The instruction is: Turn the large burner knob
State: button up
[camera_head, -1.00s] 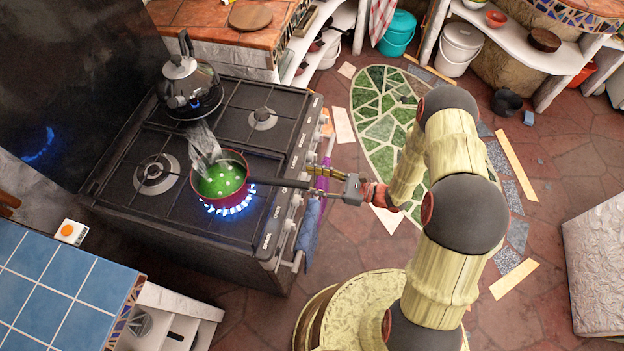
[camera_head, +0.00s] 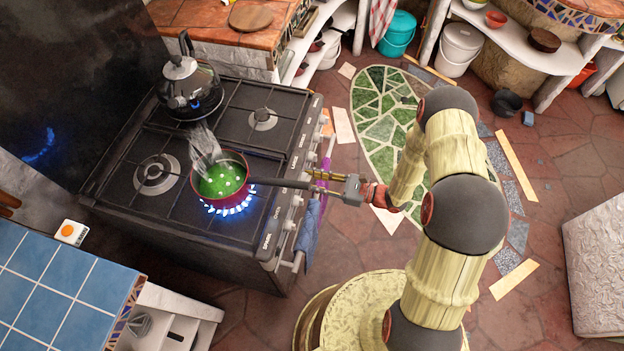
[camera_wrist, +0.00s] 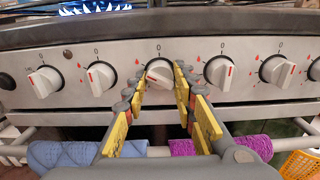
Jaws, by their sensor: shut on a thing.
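A row of pale grey knobs with red marks runs along the stove's front panel in the wrist view. The middle knob (camera_wrist: 159,75) sits between the fingertips of my gripper (camera_wrist: 160,79), which is shut on it. The knob is tilted, not straight up. The frames do not tell for sure which burner it serves.
A red pot (camera_head: 220,181) with green contents sits over a blue flame, its handle pointing toward my gripper. A kettle (camera_head: 188,85) stands at the back. Below the knobs, a blue towel (camera_wrist: 86,154) and a purple cloth (camera_wrist: 222,147) hang on the rail.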

jog(key=m+p, duration=0.5)
jog(key=m, duration=0.6)
jog(key=shift+m+p, duration=0.4)
dwell(0.6)
jog(key=o, duration=1)
jog(key=shift+o, duration=0.8)
jog(key=shift+d, duration=0.1)
jog(key=v, duration=1.1)
jog(key=shift+s+d, duration=0.15)
jog(key=shift+d, duration=0.25)
